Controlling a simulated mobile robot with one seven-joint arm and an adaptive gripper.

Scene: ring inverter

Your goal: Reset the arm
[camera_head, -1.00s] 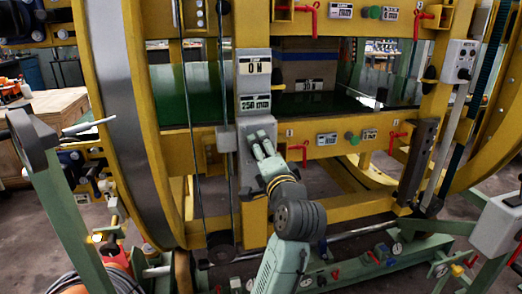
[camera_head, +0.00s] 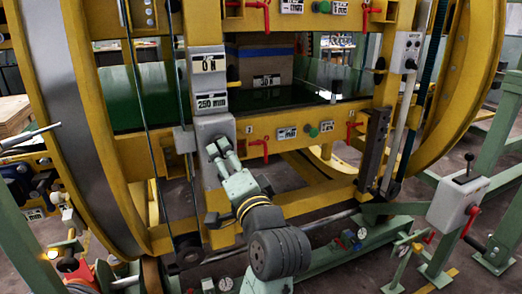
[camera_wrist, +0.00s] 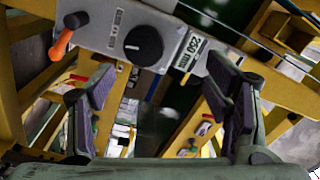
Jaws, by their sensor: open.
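My gripper (camera_head: 219,149) is at the end of my green arm, in front of the grey control box (camera_head: 214,130) on the yellow ring frame. In the wrist view my gripper (camera_wrist: 167,100) has its two dark-padded fingers spread apart with nothing between them. The grey box there carries a black round knob (camera_wrist: 144,45) and an orange-red lever (camera_wrist: 62,44), both beyond the fingers and apart from them. In the head view the arm hides part of the box's lower area.
The yellow ring inverter (camera_head: 72,110) fills the head view. A brown box (camera_head: 265,68) sits on its green bed. Red handles (camera_head: 353,130) stick out from the crossbars. A grey lever box (camera_head: 458,203) stands on a green post at right. Grey floor shows at lower right.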

